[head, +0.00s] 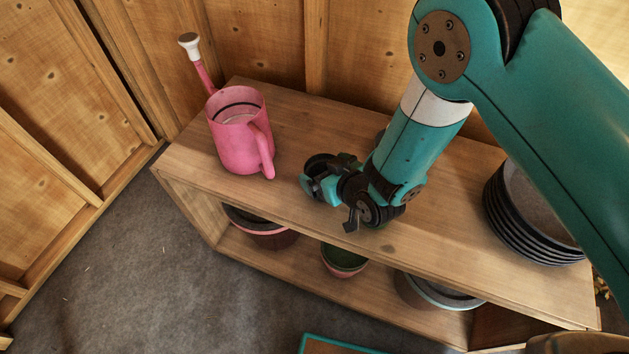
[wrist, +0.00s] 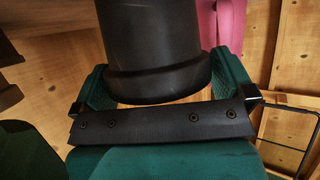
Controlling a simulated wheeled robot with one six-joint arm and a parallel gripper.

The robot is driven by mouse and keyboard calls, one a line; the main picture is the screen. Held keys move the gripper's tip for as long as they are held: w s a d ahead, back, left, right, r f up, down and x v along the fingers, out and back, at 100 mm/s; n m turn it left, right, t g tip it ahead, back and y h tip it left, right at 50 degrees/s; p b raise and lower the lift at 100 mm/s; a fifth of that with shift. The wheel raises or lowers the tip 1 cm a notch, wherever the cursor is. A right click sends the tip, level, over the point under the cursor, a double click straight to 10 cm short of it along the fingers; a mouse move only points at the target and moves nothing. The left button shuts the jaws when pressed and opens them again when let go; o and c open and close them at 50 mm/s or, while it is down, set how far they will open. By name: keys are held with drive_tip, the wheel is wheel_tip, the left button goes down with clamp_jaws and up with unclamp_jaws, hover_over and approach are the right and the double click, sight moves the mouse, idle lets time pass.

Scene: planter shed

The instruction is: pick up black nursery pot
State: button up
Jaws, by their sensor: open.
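The black nursery pot (wrist: 155,45) fills the upper middle of the wrist view, its thick rim toward my gripper. My gripper (wrist: 162,82) is open, with a green finger on either side of the pot. A small gap shows below the rim; I cannot tell whether either finger touches it. In the head view my gripper (head: 325,180) is low over the shelf top, right of the pink watering can. A dark round shape beside the fingers there may be the pot, but the gripper covers too much to be sure.
The pink watering can (head: 238,140) stands left on the wooden shelf top (head: 290,117). A stack of dark round dishes (head: 530,220) stands at the right end. Several pots, including a small pink one (head: 343,270), sit on the lower shelf. Wooden walls stand behind.

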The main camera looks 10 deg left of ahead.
drive_tip(key=shift+d, duration=0.15)
drive_tip(key=c, duration=0.8)
drive_tip(key=shift+o, duration=0.2)
drive_tip(key=shift+r, duration=0.2)
